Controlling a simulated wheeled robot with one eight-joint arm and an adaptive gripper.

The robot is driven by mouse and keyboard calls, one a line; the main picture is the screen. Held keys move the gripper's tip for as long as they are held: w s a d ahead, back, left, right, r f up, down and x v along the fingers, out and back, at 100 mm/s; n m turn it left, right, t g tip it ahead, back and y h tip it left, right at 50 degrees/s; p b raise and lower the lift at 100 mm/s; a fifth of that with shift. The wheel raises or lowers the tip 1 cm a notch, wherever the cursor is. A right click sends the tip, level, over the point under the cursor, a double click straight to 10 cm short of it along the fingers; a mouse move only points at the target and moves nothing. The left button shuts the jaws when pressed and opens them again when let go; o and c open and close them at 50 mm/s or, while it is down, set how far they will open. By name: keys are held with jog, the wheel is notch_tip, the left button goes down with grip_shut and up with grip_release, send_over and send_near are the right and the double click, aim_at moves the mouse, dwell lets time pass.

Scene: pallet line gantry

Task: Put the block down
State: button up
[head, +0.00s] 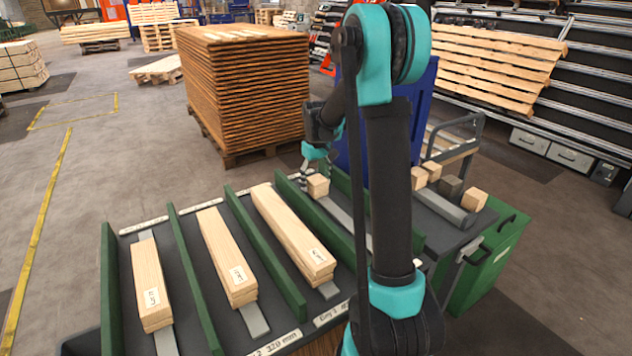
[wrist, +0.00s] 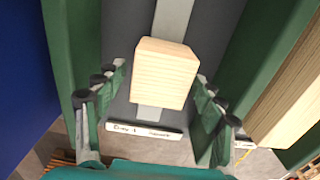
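A light wooden block (head: 318,186) sits at the far end of a lane with a grey strip, between green dividers. It also shows in the wrist view (wrist: 163,75), in the lane over the grey strip. My gripper (head: 308,168) is at the block's far side in the head view. In the wrist view my gripper (wrist: 160,97) is open, with one finger on each side of the block and visible gaps to both. Whether the block's underside fully rests on the strip is hidden.
Several small blocks, one at the right end (head: 474,200), stand to the right. A blue panel (head: 415,110) rises behind my arm.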

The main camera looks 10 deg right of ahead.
aim_at(316, 178)
notch_tip(316, 178, up, 12)
jog(key=shift+r, duration=0.2)
dwell(0.5)
